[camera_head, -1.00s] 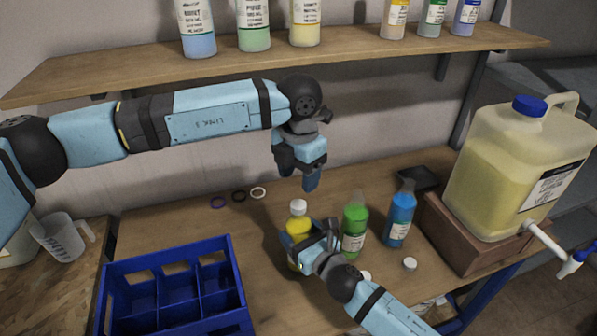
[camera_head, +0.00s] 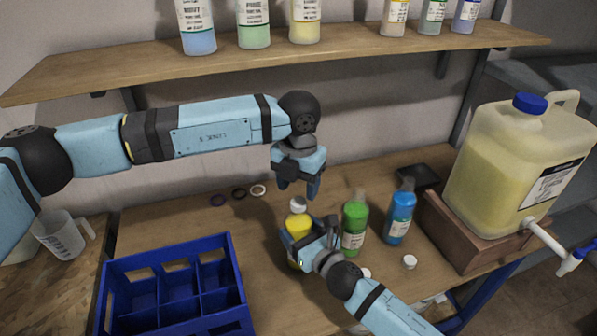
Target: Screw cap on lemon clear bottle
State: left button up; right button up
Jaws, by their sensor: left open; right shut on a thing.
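The yellow lemon bottle (camera_head: 298,227) stands upright on the table, with a white cap (camera_head: 298,204) on top. Whether the cap is fully seated cannot be told. My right gripper (camera_head: 302,247) is shut around the bottle's body and hides part of it. My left gripper (camera_head: 299,192) is open and empty, just above the cap with its fingers pointing down, apart from it.
A green bottle (camera_head: 354,226) and a blue bottle (camera_head: 399,218) stand to the right. White caps lie nearby (camera_head: 409,262). A blue crate (camera_head: 236,285) is at front left. Several rings (camera_head: 239,193) lie behind. A large jug (camera_head: 515,165) sits on a wooden stand (camera_head: 455,240); a shelf (camera_head: 340,56) runs above.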

aim_at(298, 201)
pick_arm(q)
jog(key=shift+f, duration=2.15)
jog(key=c, duration=1)
jog(key=shift+o, duration=0.2)
jog(key=m, duration=0.5)
jog(key=shift+m, duration=0.4)
jog(key=m, duration=0.5)
jog(key=shift+m, duration=0.4)
jog(key=o, duration=1.1)
